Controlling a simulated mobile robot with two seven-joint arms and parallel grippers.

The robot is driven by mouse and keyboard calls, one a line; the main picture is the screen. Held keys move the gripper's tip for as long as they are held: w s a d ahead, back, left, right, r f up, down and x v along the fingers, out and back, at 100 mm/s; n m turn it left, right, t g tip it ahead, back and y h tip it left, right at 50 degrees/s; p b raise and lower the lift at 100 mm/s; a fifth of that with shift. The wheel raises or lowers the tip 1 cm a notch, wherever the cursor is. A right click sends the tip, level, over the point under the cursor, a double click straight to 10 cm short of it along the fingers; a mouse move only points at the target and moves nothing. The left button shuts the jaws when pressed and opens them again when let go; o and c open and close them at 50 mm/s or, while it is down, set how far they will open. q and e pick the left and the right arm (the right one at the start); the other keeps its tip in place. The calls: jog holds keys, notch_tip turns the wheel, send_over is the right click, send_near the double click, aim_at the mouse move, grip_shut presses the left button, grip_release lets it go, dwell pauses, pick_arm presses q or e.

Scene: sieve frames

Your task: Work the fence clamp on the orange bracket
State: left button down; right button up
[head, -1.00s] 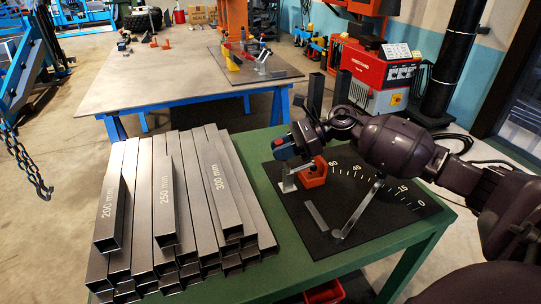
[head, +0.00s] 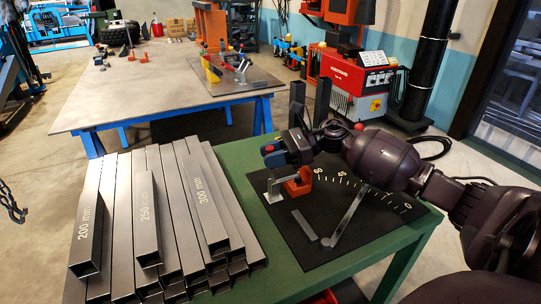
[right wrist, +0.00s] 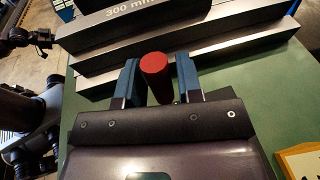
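The orange bracket (head: 299,184) stands on a black plate (head: 348,233) with a white printed scale, on the green table. A metal clamp part (head: 273,187) stands beside the bracket on its left. My right gripper (head: 273,156) is above the clamp and beside the bracket top. In the right wrist view, its two blue fingers (right wrist: 157,80) stand on either side of a red cylindrical handle end (right wrist: 156,66). Whether they press on it cannot be told. A flat metal bar (head: 349,216) lies slanted across the scale. My left gripper is not in view.
Stacked square steel tubes marked 200, 250 and 300 mm (head: 207,190) fill the left of the green table (head: 248,160), close to the plate. A short grey strip (head: 305,225) lies on the plate. Another worktable (head: 130,98) stands behind.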

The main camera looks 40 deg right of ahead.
jog(key=shift+o, duration=1.1)
jog(key=shift+d, duration=0.15)
jog(key=v, duration=1)
jog(key=shift+s+d, duration=0.2)
jog(key=shift+d, duration=0.05)
